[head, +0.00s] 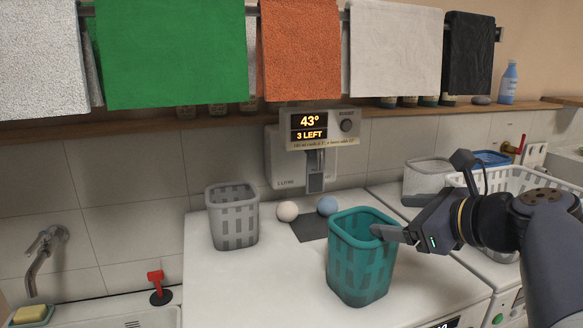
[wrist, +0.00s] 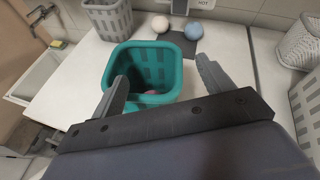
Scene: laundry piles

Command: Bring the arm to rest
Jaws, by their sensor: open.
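My gripper (wrist: 160,88) is open, with its two fingers apart and nothing between them. In the head view my gripper (head: 392,236) reaches in from the right, with its fingertips at the upper right rim of a teal basket (head: 360,268). In the wrist view the teal basket (wrist: 172,55) lies beyond and partly between the fingers. Something small and pinkish (wrist: 151,92) shows inside the teal basket, mostly hidden. I cannot tell whether a finger touches the rim.
A grey basket (head: 232,217), a white ball (head: 287,211) and a blue ball (head: 327,205) stand on the white top (head: 270,285). A dispenser (head: 300,160) is on the wall behind. Towels (head: 172,50) hang above. A white basket (head: 520,183) is at right; a sink (head: 130,318) at left.

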